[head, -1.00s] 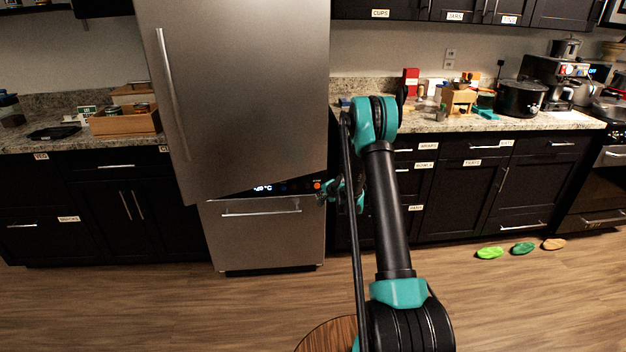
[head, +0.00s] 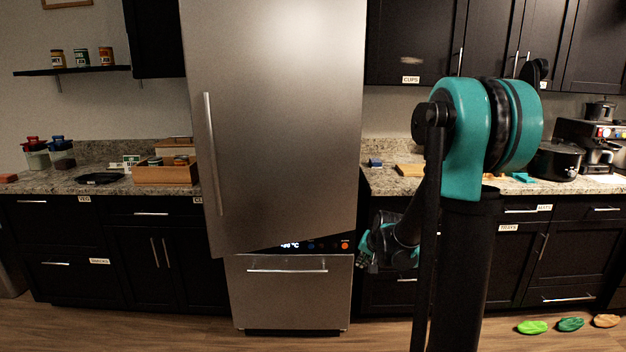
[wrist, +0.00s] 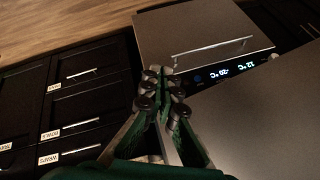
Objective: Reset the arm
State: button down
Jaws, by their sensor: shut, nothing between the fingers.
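My gripper (head: 367,254) is in front of the lower right part of the steel fridge, near the fridge display. The wrist view shows my gripper (wrist: 161,88) with its fingertips together and nothing between them. The arm is folded, with its large teal elbow raised at the right of centre in the head view. The fridge (head: 275,120) has a tall upper door that looks slightly ajar, its lower edge slanted. The fridge drawer (head: 290,292) below appears shut. The display and the drawer handle also show in the wrist view.
Black cabinets with a stone counter (head: 60,183) flank the fridge. A wooden box (head: 165,175) stands on the left counter.

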jog(key=s+d+f+n+g+h, duration=0.1)
jog(key=s+n, duration=0.1)
jog(key=s, duration=1.1)
jog(key=s+d+n+g+h, duration=0.1)
jog(key=s+d+n, duration=0.1)
jog(key=s, duration=1.1)
jog(key=shift+s+f+n, duration=0.25)
jog(key=shift+f+n, duration=0.05)
jog(key=shift+f, duration=0.1)
jog(key=shift+w, duration=0.1)
